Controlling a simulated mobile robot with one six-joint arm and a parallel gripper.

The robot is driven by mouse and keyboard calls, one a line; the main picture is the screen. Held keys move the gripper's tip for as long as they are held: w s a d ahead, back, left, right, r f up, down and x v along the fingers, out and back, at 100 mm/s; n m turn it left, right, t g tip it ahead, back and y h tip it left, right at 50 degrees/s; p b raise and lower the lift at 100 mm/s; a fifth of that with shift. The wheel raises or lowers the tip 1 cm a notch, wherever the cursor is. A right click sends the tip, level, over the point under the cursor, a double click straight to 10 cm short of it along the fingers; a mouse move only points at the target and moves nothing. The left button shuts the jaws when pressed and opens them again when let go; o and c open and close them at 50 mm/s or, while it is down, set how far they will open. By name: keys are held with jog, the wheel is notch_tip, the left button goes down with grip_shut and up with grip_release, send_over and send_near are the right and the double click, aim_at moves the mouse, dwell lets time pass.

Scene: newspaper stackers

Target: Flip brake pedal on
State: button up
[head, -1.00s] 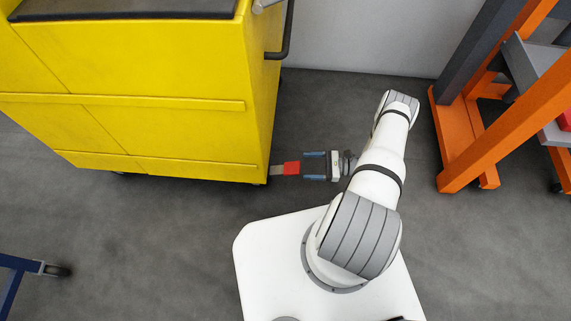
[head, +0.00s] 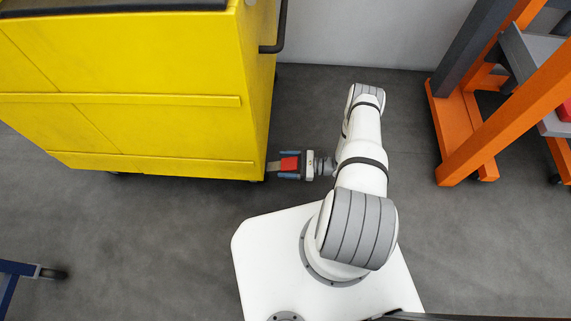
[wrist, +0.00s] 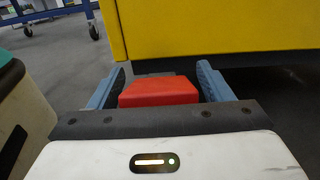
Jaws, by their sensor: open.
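The brake pedal is a red block (head: 290,163) on a short grey lever at the lower right corner of the yellow cart (head: 150,60), low above the floor. It also shows in the wrist view (wrist: 160,92), in front of the dark underside of the cart. My gripper (head: 288,164) is open, with its blue fingers on either side of the red pedal. In the wrist view my gripper (wrist: 160,88) has a finger left and right of the pedal, with small gaps. The grey lever is mostly hidden in the wrist view.
A black handle (head: 279,30) sticks out from the cart's right side. An orange rack (head: 459,150) stands at the right. A blue frame on a caster (head: 30,272) is at the lower left.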

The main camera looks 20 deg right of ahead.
jog(key=shift+c, duration=0.5)
jog(key=c, duration=1.2)
jog(key=shift+c, duration=0.4)
jog(key=shift+d+f+b, duration=0.2)
jog(key=shift+f+b, duration=0.2)
jog(key=shift+b, duration=0.2)
jog(key=f+b, duration=0.3)
jog(key=b, duration=0.2)
jog(key=shift+d+f, duration=0.15)
jog(key=shift+d, duration=0.05)
jog(key=shift+w+r, duration=0.1)
jog(key=shift+r, duration=0.15)
